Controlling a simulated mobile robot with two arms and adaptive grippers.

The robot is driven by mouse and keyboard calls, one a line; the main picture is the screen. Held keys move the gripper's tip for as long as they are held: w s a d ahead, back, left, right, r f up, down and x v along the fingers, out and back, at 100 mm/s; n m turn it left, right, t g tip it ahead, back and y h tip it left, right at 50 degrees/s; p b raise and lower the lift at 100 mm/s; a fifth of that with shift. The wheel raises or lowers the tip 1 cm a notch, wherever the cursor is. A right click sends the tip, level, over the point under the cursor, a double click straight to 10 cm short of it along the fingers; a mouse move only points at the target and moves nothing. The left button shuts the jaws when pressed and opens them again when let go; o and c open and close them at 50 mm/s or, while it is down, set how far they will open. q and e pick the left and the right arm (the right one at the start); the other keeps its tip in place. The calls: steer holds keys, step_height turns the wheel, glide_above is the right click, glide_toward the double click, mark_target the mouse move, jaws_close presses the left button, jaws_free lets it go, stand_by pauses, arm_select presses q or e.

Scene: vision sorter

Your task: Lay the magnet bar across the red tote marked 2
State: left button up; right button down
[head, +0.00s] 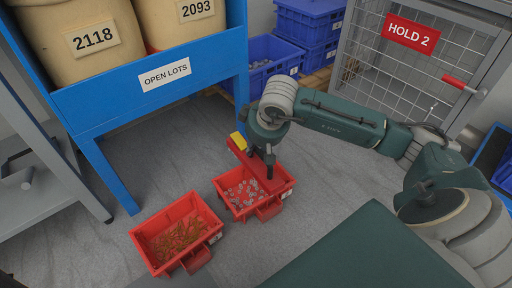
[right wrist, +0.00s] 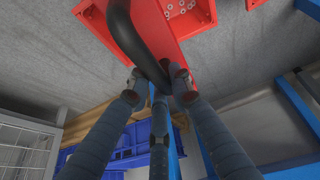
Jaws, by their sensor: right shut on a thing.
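The magnet bar (head: 250,167) is red with a yellow block at its far left end. It reaches over the far side of the right red tote (head: 235,212), which holds silvery parts. I cannot tell whether it touches the rim. My right gripper (head: 268,172) is shut on the bar's handle. In the right wrist view its fingers (right wrist: 160,82) close around the black handle of the bar (right wrist: 160,18), with the tote (right wrist: 205,12) behind. A left red tote (head: 150,262) holds rusty-coloured bits. Tote labels are too small to read. My left gripper is out of view.
A blue stand (head: 200,84) marked OPEN LOTS carries tan drums (head: 85,65) behind the totes. Blue crates (head: 268,55) stand at the back. A wire cage door (head: 400,70) with a HOLD 2 sign is at right. A grey shelf is at left.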

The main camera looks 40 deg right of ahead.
mark_target(258, 162)
steer(key=shift+f+b, duration=2.9)
steer(key=shift+f, duration=0.9)
steer(key=c, duration=1.5)
jaws_free()
steer(key=shift+f, duration=0.15)
